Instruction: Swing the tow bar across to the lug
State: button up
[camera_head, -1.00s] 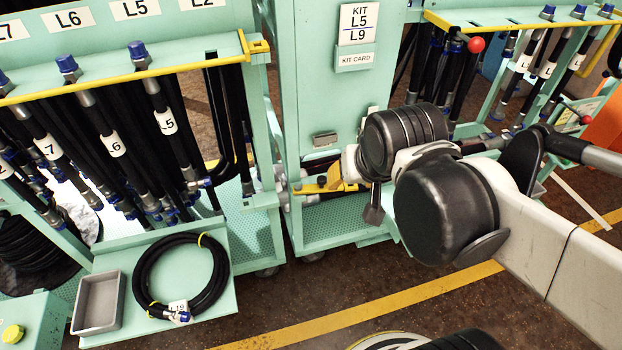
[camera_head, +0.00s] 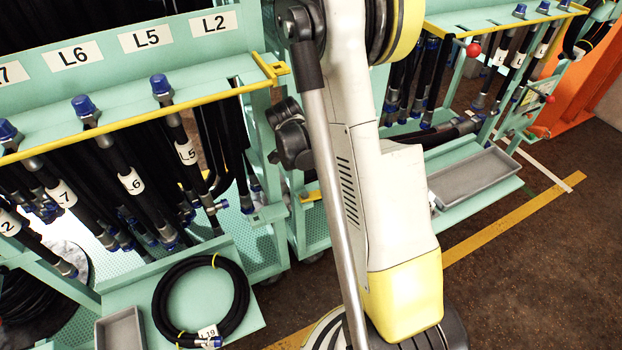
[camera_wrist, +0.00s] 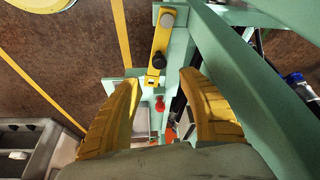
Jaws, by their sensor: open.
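The yellow tow bar (camera_wrist: 161,42) shows in the wrist view, fixed at its far end by a round grey pin on a green frame. A black knob (camera_wrist: 158,60) stands on its near end. My gripper (camera_wrist: 160,78) is open, with its two yellow fingers apart on either side of the line of the bar. The knob lies just beyond the fingertips, and nothing is between the fingers. In the head view my arm hides most of the gap between the carts, and only a small yellow part (camera_head: 311,196) shows beside it. I cannot make out the lug for certain.
The left hose cart (camera_head: 150,110) has labelled hoses and a coiled hose (camera_head: 200,300) on its shelf. A grey tray (camera_head: 475,177) sits on the right cart's shelf. A green beam (camera_wrist: 240,75) runs close to the right finger. Brown floor (camera_head: 520,270) is open at the lower right.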

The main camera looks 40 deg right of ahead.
aim_at(327, 184)
jog(key=b+x, duration=0.4)
jog(key=x, duration=0.6)
jog(key=shift+s+d+f, duration=0.15)
jog(key=shift+f, duration=0.15)
jog(key=shift+c, duration=0.5)
grip_shut()
